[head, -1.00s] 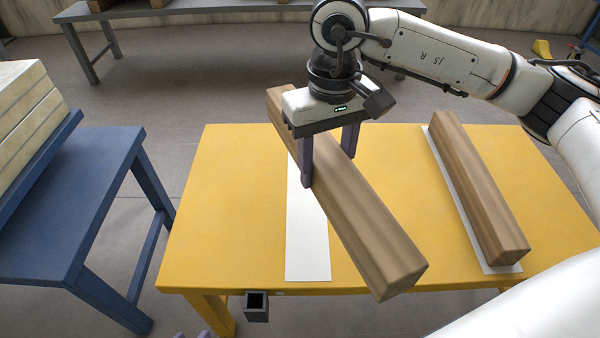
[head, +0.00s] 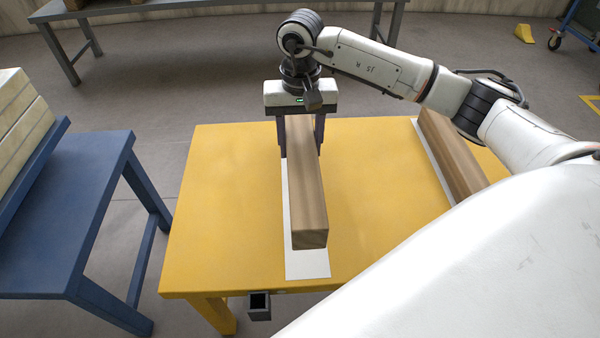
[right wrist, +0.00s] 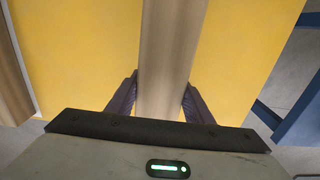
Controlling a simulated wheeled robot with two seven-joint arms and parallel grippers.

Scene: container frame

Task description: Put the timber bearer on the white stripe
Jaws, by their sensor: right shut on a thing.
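The timber bearer (head: 311,195) is a long brown squared beam, lined up lengthwise over the left white stripe (head: 307,265) on the yellow table. The stripe shows along the bearer's left side and past its near end. I cannot tell whether the bearer touches the table or is held slightly above it. My right gripper (head: 301,150) is shut on the bearer towards its far end. In the right wrist view, one finger lies on each side of the bearer (right wrist: 166,45), which hides the stripe there. My left gripper is not in view.
A second brown beam (head: 452,158) lies on another white stripe (head: 432,160) at the yellow table's right, partly hidden by my arm. A blue table (head: 75,200) with pale blocks (head: 25,115) stands left. The yellow table (head: 225,210) is bare left of the bearer.

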